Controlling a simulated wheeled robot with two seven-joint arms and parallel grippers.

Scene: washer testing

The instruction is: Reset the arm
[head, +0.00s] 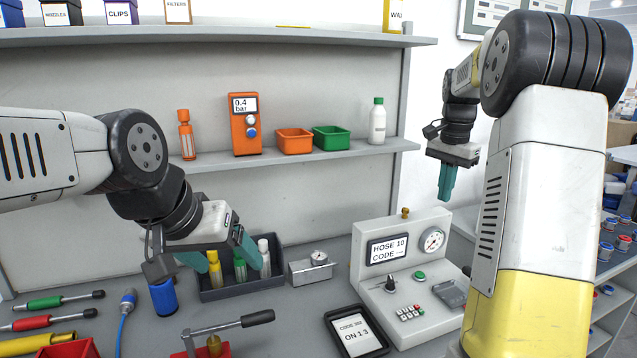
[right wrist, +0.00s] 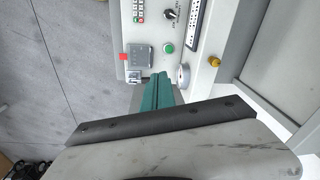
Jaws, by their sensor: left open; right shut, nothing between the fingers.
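My left gripper (head: 218,258) is open, with its teal fingers spread above the workbench in front of the dark bin of bottles. My right gripper (head: 446,183) is shut and empty, pointing down in the air above and to the right of the test console (head: 432,222). In the right wrist view its teal fingers (right wrist: 158,92) are together, with the console (right wrist: 152,38) beyond them. The console carries a display reading HOSE 10 CODE, a gauge, a knob, a green button and a keypad.
The dark bin (head: 295,288) holds several bottles, and a blue cylinder (head: 163,297) stands left of it. A tablet (head: 356,333) lies before the console. A small gauge box (head: 312,269) and screwdrivers (head: 60,299) are on the bench. A shelf (head: 330,152) runs behind.

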